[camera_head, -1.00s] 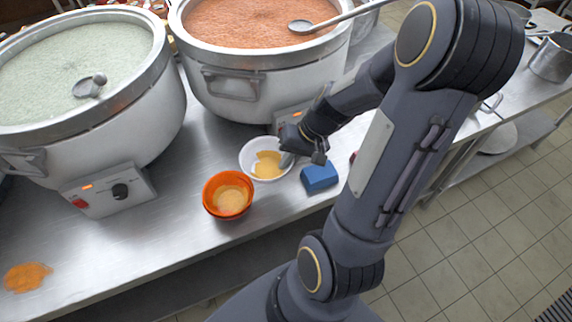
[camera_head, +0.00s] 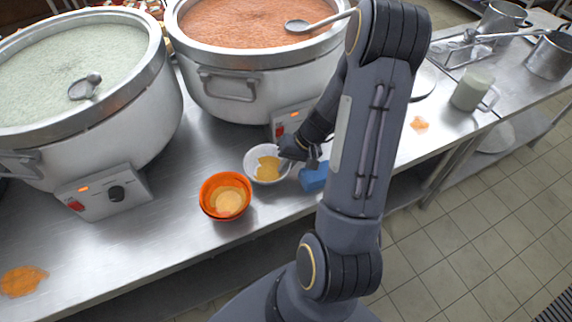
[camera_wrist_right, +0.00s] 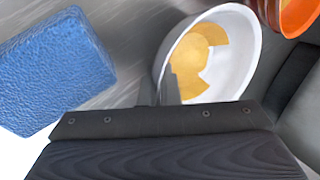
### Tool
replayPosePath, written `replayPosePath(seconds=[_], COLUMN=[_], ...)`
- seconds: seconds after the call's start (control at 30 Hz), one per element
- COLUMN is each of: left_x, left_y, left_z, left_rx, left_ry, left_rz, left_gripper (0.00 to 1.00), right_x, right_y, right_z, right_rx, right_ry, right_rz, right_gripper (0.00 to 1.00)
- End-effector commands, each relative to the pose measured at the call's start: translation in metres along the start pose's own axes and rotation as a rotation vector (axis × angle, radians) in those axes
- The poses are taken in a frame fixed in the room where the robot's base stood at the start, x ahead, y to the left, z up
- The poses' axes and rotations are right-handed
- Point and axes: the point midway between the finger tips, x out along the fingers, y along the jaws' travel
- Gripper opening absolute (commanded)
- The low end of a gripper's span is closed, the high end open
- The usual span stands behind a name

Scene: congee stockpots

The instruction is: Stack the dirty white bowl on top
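The white bowl (camera_head: 254,174), soiled with yellow-brown residue, is on or just above the steel counter, right of and behind the orange bowl (camera_head: 208,207); I cannot tell whether it touches the counter. The orange bowl holds similar residue and seems to have another rim inside. My right gripper (camera_head: 287,157) is at the white bowl's right rim. In the right wrist view the white bowl (camera_wrist_right: 240,60) has my gripper fingers (camera_wrist_right: 168,88) close together across its wall, apparently pinching it; the far finger is mostly hidden. The orange bowl (camera_wrist_right: 300,15) shows at top right. My left gripper is out of view.
A blue sponge (camera_head: 313,178) lies right of the white bowl, also in the wrist view (camera_wrist_right: 55,70). Two large stockpots (camera_head: 80,75), (camera_head: 260,60) stand behind. A mug (camera_head: 470,92) stands at right. Counter left of the orange bowl is clear up to an orange spill (camera_head: 22,281).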

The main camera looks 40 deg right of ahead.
Motion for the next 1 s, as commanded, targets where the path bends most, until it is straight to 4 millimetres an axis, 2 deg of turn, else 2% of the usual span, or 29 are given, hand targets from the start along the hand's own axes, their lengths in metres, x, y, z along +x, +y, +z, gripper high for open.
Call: replayPosePath(seconds=[0.1, 0.2, 0.57, 0.67, 1.0], left_x=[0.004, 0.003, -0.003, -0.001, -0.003], left_y=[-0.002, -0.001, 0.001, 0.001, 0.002], left_z=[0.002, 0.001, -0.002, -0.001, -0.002], left_rx=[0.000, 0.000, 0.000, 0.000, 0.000], left_ry=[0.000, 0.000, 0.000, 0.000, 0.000], left_rz=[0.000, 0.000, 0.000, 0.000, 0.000], left_gripper=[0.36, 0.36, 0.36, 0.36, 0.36], right_x=[0.004, 0.002, -0.003, -0.016, -0.088], right_y=[0.002, 0.001, -0.002, -0.001, -0.001], right_z=[0.000, 0.000, 0.000, -0.001, -0.001], right_rx=[-0.001, 0.000, 0.000, -0.003, -0.002], right_ry=[0.000, 0.000, 0.000, 0.005, 0.006], right_rz=[0.000, 0.000, 0.000, -0.001, 0.000], right_gripper=[0.00, 0.12, 0.12, 0.12, 0.12])
